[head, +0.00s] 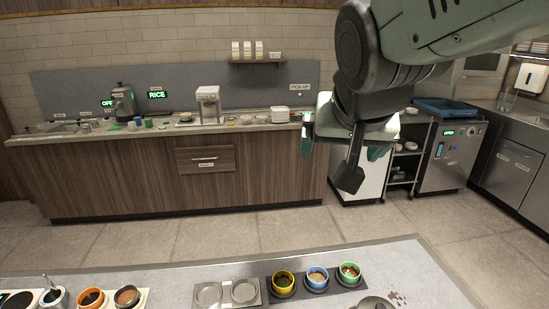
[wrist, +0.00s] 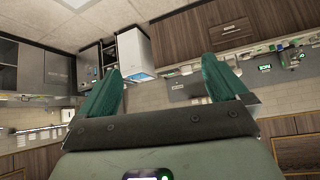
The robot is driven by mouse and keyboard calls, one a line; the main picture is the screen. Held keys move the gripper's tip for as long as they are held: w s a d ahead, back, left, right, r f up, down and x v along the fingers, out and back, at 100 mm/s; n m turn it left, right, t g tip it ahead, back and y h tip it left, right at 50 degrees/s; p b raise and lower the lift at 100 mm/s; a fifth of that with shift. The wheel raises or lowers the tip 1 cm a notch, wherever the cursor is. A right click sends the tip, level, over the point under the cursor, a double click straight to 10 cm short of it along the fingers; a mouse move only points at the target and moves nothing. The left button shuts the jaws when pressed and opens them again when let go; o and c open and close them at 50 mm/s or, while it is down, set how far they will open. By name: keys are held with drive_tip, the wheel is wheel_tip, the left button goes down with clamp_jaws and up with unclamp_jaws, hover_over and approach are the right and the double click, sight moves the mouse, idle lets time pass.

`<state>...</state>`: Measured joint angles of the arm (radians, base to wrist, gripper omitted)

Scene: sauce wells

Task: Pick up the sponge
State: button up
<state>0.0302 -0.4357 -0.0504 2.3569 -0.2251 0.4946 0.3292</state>
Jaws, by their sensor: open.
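I cannot make out a sponge for certain in either view. Small items, some of them green (head: 115,127), stand on the back counter (head: 225,126) but are too small to name. My gripper (head: 342,150) hangs at the upper right of the head view, high above the floor and apart from both counters. Its two green fingers are spread wide with nothing between them. They also show in the wrist view (wrist: 160,64), open and empty, facing cabinets and wall.
The near counter (head: 200,270) holds yellow, blue and green-rimmed pots (head: 349,271) in a dark holder, a metal tray with two wells (head: 226,292), and brown crumbs (head: 397,298) beside a grey round object (head: 374,303). A white machine (head: 208,105) stands on the back counter.

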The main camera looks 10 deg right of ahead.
drive_tip(key=w+d+f+m+g+h, duration=0.1)
drive_tip(key=w+d+f+m+g, duration=0.25)
drive_tip(key=d+f+m, duration=0.95)
drive_tip(key=s+d+f+g, duration=0.1)
drive_tip(key=s+d+f, duration=0.3)
drive_tip(key=f, duration=0.5)
drive_tip(key=s+d+f+m+g+h, duration=0.1)
drive_tip(key=s+d+f+g, duration=0.1)
drive_tip(key=s+d+f, duration=0.2)
drive_tip(key=s+d+f+m+g, duration=0.1)
drive_tip(key=s+d+f, duration=0.3)
drive_tip(key=d+f, duration=0.4)
drive_tip(key=shift+s+d+f+g+h, duration=0.15)
drive_tip(key=shift+f+g, duration=0.05)
drive_tip(key=shift+f, duration=1.45)
drive_tip(key=shift+s+d+f+g+h, duration=0.1)
drive_tip(key=shift+f+g+h, duration=0.05)
drive_tip(key=shift+f, duration=1.5)
drive_tip(key=shift+x, duration=3)
drive_tip(key=shift+d, duration=0.15)
drive_tip(key=shift+c, duration=0.5)
drive_tip(key=shift+r, duration=0.1)
drive_tip(key=c, duration=0.6)
